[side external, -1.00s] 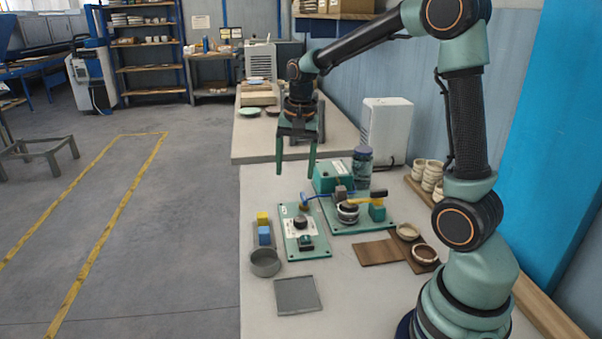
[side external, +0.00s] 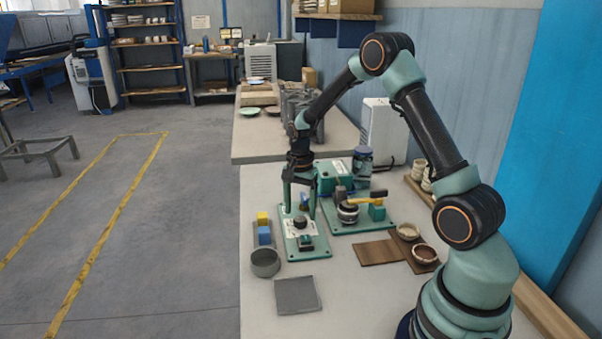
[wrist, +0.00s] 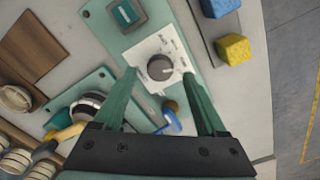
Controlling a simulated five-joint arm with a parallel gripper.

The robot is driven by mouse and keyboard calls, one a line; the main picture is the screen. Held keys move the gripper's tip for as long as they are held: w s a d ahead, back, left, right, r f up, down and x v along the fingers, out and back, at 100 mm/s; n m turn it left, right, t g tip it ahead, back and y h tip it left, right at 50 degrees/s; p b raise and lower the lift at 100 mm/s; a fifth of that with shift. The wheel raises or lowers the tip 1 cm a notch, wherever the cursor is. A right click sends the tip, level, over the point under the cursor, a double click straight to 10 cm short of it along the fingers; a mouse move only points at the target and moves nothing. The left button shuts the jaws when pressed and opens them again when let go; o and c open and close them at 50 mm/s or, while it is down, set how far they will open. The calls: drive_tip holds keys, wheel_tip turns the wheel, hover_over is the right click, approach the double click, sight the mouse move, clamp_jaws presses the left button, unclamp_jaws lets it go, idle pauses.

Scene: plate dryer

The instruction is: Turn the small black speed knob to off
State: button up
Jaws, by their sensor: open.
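The small black speed knob (side external: 300,222) sits on a white dial plate (wrist: 143,52) on a narrow green panel (side external: 288,238). In the wrist view the knob (wrist: 159,67) shows clearly, with printed marks around it; a pale pointer line seems to face right, but the lettering is too small to read. My gripper (side external: 300,213) points down just above the knob, fingers apart. In the wrist view my gripper (wrist: 158,73) has one finger on each side of the knob, with visible space between. Contact is not visible.
A blue-handled part (wrist: 172,122) lies close to my fingers. Yellow and blue blocks (side external: 263,218) stand left. A second green board (side external: 350,226) with a round device and yellow lever is right. The grey tile (side external: 297,295) lies in front.

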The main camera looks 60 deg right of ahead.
sight(300, 218)
drive_tip(key=shift+f, duration=1.6)
clamp_jaws()
